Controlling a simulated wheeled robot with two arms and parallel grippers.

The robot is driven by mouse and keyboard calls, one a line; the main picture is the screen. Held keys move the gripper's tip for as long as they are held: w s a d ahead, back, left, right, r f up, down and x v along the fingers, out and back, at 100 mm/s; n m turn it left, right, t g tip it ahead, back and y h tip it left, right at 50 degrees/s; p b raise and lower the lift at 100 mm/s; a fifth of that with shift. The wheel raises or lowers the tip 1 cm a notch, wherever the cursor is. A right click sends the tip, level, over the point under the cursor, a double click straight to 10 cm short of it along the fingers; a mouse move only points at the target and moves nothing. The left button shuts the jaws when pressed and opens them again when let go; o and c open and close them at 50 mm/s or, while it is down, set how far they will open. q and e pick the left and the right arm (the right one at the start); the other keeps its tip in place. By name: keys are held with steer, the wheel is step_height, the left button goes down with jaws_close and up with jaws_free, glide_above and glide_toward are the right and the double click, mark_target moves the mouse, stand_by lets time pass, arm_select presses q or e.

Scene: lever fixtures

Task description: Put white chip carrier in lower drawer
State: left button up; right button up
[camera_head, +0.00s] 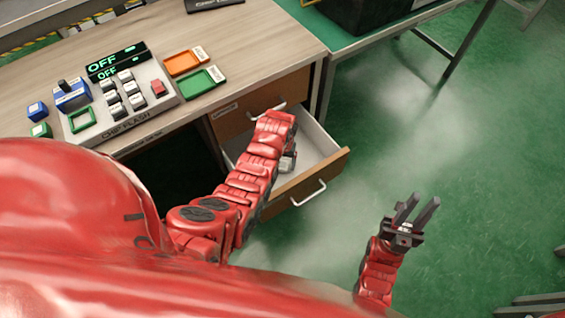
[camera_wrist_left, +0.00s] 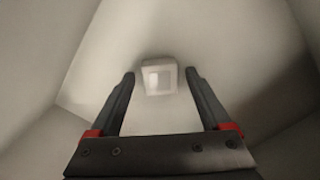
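The lower drawer (camera_head: 334,164) is pulled open, with a wooden front, a metal handle and a pale interior. My left arm reaches over it, and my left gripper (camera_head: 288,162) is down inside, mostly hidden by the arm in the head view. In the left wrist view, my left gripper (camera_wrist_left: 160,75) is open. The small square white chip carrier (camera_wrist_left: 158,78) shows between and just beyond its fingertips, with a gap on each side, inside the drawer's pale walls. The carrier is hidden in the head view. My right gripper (camera_head: 424,205) is open and empty over the floor.
The upper drawer (camera_head: 225,112) above is closed. On the desk stand a CHIP FLASH panel (camera_head: 125,95) with several chips, an orange tray (camera_head: 183,62) and a green tray (camera_head: 200,83). A green table (camera_head: 350,40) stands behind.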

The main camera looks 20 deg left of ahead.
arm_select(q)
step_height(320, 180, up, 12)
steer(key=p, duration=0.2)
steer(key=shift+r, duration=0.15)
steer(key=shift+w, duration=0.1)
stand_by(0.4)
